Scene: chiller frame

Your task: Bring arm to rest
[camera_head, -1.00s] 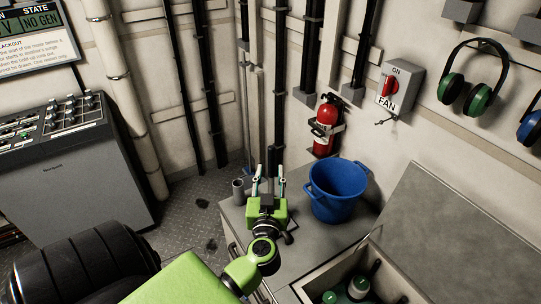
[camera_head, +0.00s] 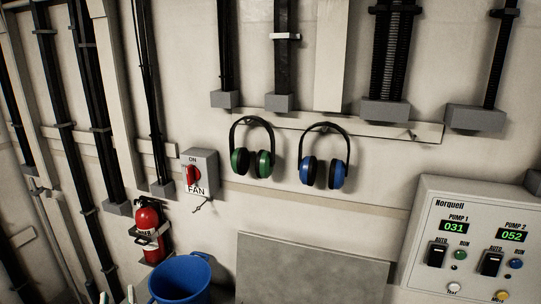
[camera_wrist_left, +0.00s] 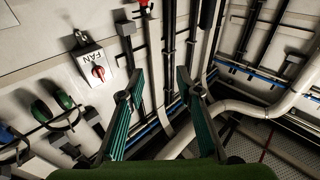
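My left gripper (camera_head: 116,297) shows only as fingertips at the bottom left edge of the head view, left of the blue bucket (camera_head: 181,281). In the left wrist view its two green-padded fingers (camera_wrist_left: 160,88) stand apart with nothing between them. Beyond them are the wall, pipes and floor. The rest of my left arm is out of the head view. My right gripper shows in neither view.
A red extinguisher (camera_head: 150,232), a fan switch box (camera_head: 199,172), green earmuffs (camera_head: 252,160) and blue earmuffs (camera_head: 324,170) hang on the wall. A raised grey lid (camera_head: 310,272) stands below. A pump panel (camera_head: 475,235) is at right.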

